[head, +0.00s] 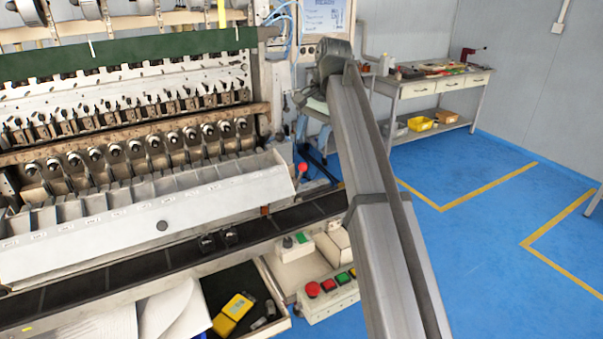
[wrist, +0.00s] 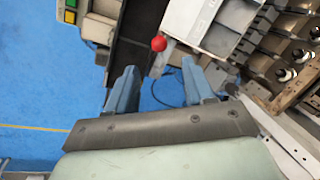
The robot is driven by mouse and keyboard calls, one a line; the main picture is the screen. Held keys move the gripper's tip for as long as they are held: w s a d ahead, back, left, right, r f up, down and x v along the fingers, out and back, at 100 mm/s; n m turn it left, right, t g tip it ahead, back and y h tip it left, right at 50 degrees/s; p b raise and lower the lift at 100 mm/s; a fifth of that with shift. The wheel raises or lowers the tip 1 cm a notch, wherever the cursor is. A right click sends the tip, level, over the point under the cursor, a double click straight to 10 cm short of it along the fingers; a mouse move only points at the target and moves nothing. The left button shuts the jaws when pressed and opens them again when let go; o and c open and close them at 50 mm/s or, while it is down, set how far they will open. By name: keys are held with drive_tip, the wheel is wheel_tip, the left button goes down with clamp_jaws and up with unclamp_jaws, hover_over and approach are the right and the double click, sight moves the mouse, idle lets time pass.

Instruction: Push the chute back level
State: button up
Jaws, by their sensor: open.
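The chute (head: 150,222) is a long pale grey trough with dividers and small labels along the front of the winder. Its floor slopes toward the front, and its right end stands near a red ball knob (head: 303,168). In the wrist view, the chute's end (wrist: 190,18) shows at the top, right of the same red knob (wrist: 158,43). My gripper (wrist: 160,88) is open, with two blue fingers apart and nothing between them. The knob appears beyond the gap, and I see no contact with the chute. In the head view, my arm hides most of the gripper.
A dark conveyor belt (head: 120,262) runs below the chute. A control box (head: 330,297) with red and green buttons and an open drawer (head: 281,322) sit below that. The winder's spindles (head: 135,146) line up behind the chute. Blue floor (head: 480,190) is clear at right, before a workbench (head: 420,84).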

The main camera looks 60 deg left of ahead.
sight(303, 166)
drive_tip(key=x, duration=1.2)
drive_tip(key=shift+f, duration=0.25)
drive_tip(key=shift+c, duration=0.4)
clamp_jaws()
